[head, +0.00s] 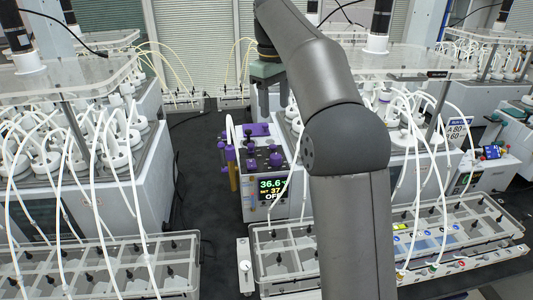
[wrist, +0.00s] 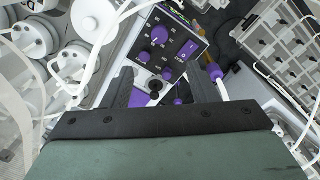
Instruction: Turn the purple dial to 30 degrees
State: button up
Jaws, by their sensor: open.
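The control unit (head: 265,190) stands in the middle of the head view, with several purple knobs on its sloped top. My gripper (head: 267,108) is open and empty above and behind the unit. Its dark fingers (wrist: 163,90) show apart in the wrist view, clear of the largest dial.
A display (head: 272,188) on the unit's front reads 36.6, 37 and OFF. Reactor racks with white tubes (head: 85,150) stand left and right. Clear trays (head: 105,268) stand in front. A gold cylinder with a purple top (head: 232,170) is at the unit's left. Dark floor lies left of it.

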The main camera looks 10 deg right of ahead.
aim_at(276, 156)
jog(key=f, duration=1.5)
jog(key=shift+w+d+f+b, duration=0.2)
jog(key=shift+w+d+b, duration=0.05)
jog(key=shift+d+b, duration=0.15)
jog(key=c, duration=1)
